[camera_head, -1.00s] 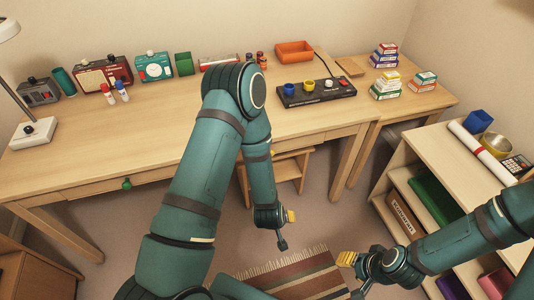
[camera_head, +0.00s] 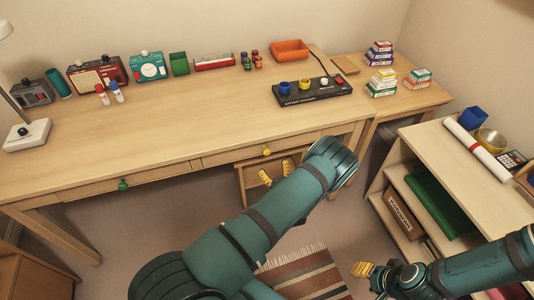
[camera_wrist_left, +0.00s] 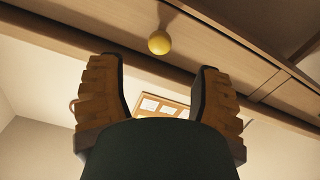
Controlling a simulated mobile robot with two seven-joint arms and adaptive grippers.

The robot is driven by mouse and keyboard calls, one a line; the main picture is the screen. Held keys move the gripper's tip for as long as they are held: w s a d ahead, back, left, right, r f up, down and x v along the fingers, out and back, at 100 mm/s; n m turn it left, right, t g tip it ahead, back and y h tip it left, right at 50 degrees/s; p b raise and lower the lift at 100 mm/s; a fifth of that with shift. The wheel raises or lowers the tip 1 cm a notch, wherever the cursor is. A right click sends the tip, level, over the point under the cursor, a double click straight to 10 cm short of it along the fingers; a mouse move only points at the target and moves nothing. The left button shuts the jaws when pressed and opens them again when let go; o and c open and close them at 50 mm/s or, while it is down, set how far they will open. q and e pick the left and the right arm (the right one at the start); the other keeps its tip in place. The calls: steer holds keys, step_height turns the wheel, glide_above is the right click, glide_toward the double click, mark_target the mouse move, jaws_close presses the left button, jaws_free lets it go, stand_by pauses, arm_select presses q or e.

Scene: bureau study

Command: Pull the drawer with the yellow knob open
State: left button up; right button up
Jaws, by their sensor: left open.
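The drawer with the yellow knob (camera_head: 300,145) is closed flush in the front of the long desk, right of the middle. Its yellow knob (camera_head: 266,151) is small and round, and it also shows in the left wrist view (camera_wrist_left: 159,42). My left gripper (camera_head: 276,173) is open and empty, just below and in front of the knob in the head view. In the left wrist view its fingers (camera_wrist_left: 157,65) stand to either side below the knob, apart from it. My right gripper (camera_head: 363,269) is low at the right, away from the desk; its opening is unclear.
A second drawer with a green knob (camera_head: 123,185) is closed at the left. A wooden stool (camera_head: 246,180) stands under the desk behind my left gripper. A shelf unit (camera_head: 440,165) stands at the right. A striped rug (camera_head: 305,275) lies on the floor.

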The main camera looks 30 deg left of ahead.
mark_target(268, 154)
arm_select(q)
steer(key=b+x, duration=0.1)
steer(key=x, duration=0.7)
steer(key=shift+w+a, duration=0.2)
steer(key=shift+w, duration=0.05)
steer(key=shift+c, duration=0.2)
jaws_close()
